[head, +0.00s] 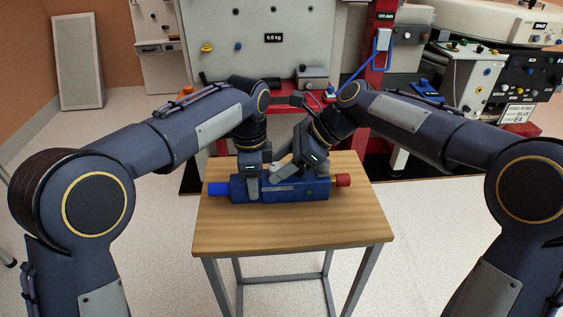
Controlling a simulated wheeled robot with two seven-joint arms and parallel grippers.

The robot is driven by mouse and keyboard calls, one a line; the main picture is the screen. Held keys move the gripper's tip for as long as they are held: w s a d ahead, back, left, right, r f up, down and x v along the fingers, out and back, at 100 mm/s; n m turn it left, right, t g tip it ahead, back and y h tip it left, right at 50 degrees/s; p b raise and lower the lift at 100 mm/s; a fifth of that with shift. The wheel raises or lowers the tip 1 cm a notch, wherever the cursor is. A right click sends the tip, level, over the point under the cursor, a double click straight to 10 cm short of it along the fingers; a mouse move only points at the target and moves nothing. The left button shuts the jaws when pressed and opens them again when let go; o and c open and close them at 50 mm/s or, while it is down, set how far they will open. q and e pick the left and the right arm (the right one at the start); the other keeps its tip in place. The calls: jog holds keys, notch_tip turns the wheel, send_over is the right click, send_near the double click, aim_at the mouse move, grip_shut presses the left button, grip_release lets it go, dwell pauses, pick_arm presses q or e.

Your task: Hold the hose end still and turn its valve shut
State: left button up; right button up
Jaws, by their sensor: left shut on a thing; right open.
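A dark blue block (300,190) with a label on its front lies across the small wooden table. A bright blue end piece (218,188) sticks out at its left and a red one (343,180) at its right. I cannot tell which part is the hose end. My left gripper (253,188) is shut on the left part of the block, one finger down over its front. My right gripper (278,170) is open just above the block's middle, by a small pale part that may be the valve handle. The gripper largely hides that part.
The wooden table top (290,235) is clear in front of the block. Behind it stand a grey panel (230,55) with a 0.0 kg display and a red post (378,60) with a blue hose (360,65). Machines fill the back right.

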jog(key=c, duration=1)
jog(key=shift+n, duration=0.3)
jog(key=n+g, duration=0.2)
jog(key=shift+w+n, duration=0.15)
jog(key=shift+n, duration=0.15)
jog(key=shift+w+n+g+h, duration=0.1)
jog(key=shift+n+g+h, duration=0.2)
jog(key=shift+n+g, duration=0.85)
jog(key=shift+n, duration=0.25)
jog(key=o, duration=1)
